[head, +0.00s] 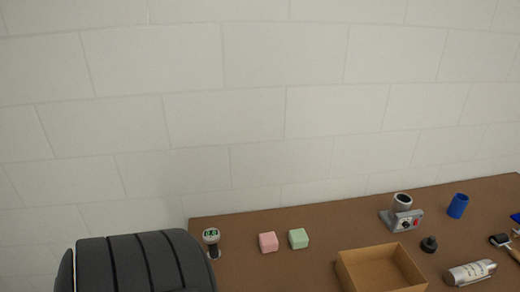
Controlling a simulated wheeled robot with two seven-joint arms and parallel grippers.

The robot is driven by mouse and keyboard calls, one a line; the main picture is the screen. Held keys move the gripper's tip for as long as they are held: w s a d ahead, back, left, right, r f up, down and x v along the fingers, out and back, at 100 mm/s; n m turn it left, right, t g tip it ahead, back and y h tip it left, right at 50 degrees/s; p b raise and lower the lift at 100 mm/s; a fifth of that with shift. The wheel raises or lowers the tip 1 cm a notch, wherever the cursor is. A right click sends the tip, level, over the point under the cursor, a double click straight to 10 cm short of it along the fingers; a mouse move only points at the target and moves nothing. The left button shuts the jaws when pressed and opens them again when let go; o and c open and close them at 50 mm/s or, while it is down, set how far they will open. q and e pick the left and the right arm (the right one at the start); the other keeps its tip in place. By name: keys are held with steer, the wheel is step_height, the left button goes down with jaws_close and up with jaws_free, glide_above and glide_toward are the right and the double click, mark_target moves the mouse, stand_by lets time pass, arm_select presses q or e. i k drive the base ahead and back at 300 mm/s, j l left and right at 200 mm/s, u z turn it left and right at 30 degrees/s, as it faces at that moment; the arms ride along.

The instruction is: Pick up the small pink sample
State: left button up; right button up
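The small pink sample (268,242) is a pink cube standing on the brown table (240,271). A similar light green cube (298,239) stands just to its right, with a narrow gap between them. Neither of my grippers shows in the head view, so I cannot see whether they are open or shut.
A small gauge with a green display (211,236) stands left of the cubes, beside a dark ribbed chair back (140,262). An open cardboard box (345,270) is at front right. Further right are a grey device (402,221), a blue cup (457,206), a black knob (429,244) and a silver cylinder (470,272).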

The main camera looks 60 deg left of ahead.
mark_target(268, 242)
steer(key=k+l+u, duration=0.1)
steer(key=u, duration=1.1)
steer(key=l, duration=0.1)
